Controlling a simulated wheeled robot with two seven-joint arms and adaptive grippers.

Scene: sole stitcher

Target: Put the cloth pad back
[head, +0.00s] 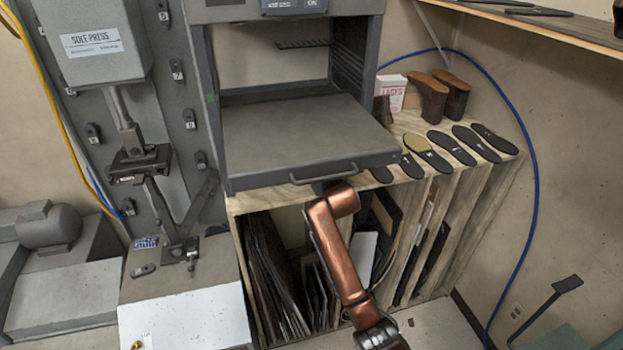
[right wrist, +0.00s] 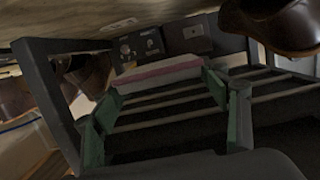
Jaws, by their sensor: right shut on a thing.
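In the right wrist view, a pale folded cloth pad (right wrist: 160,73) with a pink band lies between the tips of my right gripper's green fingers (right wrist: 163,90). The fingers are shut on it, one at each end. The pad is over or on a dark rack with several bars; whether it touches them I cannot tell. My left gripper is not in view.
Upright sheets fill the shelf below. A rack (right wrist: 160,108) and brown shoe (right wrist: 275,25) are near the gripper.

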